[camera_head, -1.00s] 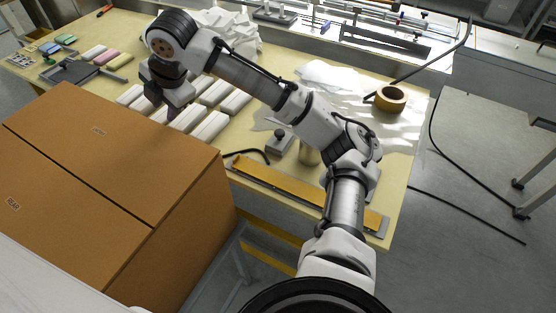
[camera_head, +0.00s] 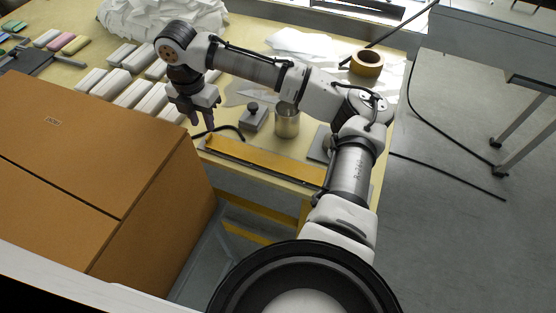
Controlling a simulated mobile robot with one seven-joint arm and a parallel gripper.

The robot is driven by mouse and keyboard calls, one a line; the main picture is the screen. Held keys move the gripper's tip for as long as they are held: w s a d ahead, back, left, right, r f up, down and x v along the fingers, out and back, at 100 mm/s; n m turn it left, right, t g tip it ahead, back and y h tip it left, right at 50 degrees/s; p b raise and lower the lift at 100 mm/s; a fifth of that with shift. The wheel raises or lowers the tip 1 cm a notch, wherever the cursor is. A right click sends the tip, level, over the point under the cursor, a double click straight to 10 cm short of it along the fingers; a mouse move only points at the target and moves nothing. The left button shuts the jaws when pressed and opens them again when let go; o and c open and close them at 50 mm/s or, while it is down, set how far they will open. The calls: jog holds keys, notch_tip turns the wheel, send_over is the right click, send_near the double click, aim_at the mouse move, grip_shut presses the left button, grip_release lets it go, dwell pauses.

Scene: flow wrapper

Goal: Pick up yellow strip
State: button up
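The yellow strip (camera_head: 262,158) is long and flat. It lies on a grey metal plate along the front edge of the table, and my forearm hides part of its right end. My gripper (camera_head: 204,121) points down just above and behind the strip's left end. Its two fingers look apart, with nothing seen between them. At this size I cannot tell whether a fingertip touches anything.
A metal cup (camera_head: 286,121), a grey block with a knob (camera_head: 253,116) and a black cable (camera_head: 222,130) lie behind the strip. White packs (camera_head: 131,94) sit left. A large brown box (camera_head: 90,150) stands front left. A tape roll (camera_head: 367,64) is at the back right.

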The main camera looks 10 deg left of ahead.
jog(key=shift+s+f+p, duration=0.1)
jog(key=shift+f+p, duration=0.85)
jog(key=shift+f, duration=1.85)
jog(key=shift+c, duration=0.4)
grip_shut()
